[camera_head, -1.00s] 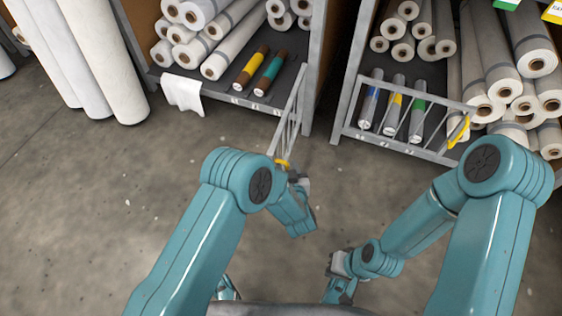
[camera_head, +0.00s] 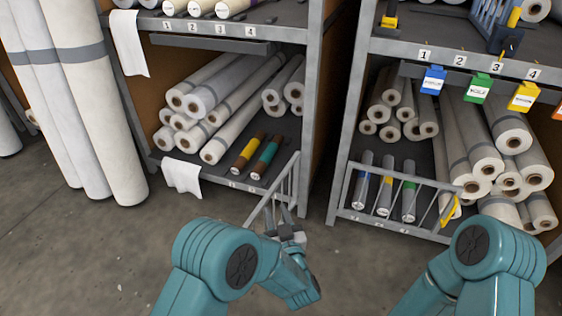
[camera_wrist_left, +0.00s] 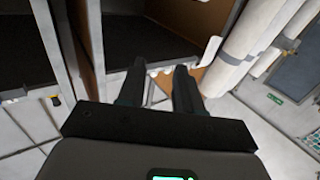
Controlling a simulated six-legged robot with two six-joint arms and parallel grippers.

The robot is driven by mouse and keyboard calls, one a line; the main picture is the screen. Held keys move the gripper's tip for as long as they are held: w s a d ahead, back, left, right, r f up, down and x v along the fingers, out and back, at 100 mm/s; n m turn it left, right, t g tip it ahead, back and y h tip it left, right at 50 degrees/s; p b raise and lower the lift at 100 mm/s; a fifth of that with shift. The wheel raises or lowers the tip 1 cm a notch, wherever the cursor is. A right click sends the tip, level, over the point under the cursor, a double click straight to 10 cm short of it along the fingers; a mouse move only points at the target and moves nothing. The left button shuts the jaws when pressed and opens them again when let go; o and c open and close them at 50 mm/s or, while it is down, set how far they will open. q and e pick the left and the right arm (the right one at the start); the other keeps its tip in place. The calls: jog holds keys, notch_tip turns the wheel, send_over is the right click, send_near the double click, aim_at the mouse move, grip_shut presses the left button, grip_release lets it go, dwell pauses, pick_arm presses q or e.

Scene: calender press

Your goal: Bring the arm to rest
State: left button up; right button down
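My left arm (camera_head: 215,258) comes in from below in the head view and reaches forward. Its gripper (camera_head: 282,218) is in front of the left rack's low gate, above the floor; I cannot tell if it touches the gate. In the left wrist view its two dark fingers (camera_wrist_left: 159,84) are apart, with nothing seen between them. My right arm (camera_head: 490,252) shows at the lower right of the head view. Its gripper is below the frame.
The left rack's barred gate (camera_head: 284,190) stands swung out; the right rack's gate (camera_head: 395,195) stands across its lower bay. White rolls (camera_head: 75,110) lean at the left. A white sheet (camera_head: 182,177) hangs off the lower shelf. Bare floor (camera_head: 90,240) lies at left.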

pick_arm(q)
jog(key=w+a+f+n+g+y, duration=0.1)
jog(key=a+f+n+g+y, duration=0.15)
jog(key=a, duration=0.95)
jog(key=s+a+f+m+g+h, duration=0.25)
jog(key=s+a+f, duration=0.35)
jog(key=a+f, duration=0.3)
jog(key=s+d+f+g+h, duration=0.3)
jog(key=s+d+g, duration=0.1)
jog(key=s, duration=0.4)
jog(key=s+d+f+m+g+h, duration=0.1)
jog(key=s+d+f+g+h, duration=0.25)
jog(key=s, duration=0.55)
jog(key=s+d+f+g+h, duration=0.2)
jog(key=s+d+g+h, duration=0.15)
jog(key=s, duration=0.45)
notch_tip(320, 180, up, 28)
jog(key=g+y+p, duration=0.1)
jog(key=p, duration=2.7)
jog(key=shift+s+d, duration=0.15)
jog(key=shift+s, duration=0.15)
jog(key=shift+f, duration=0.15)
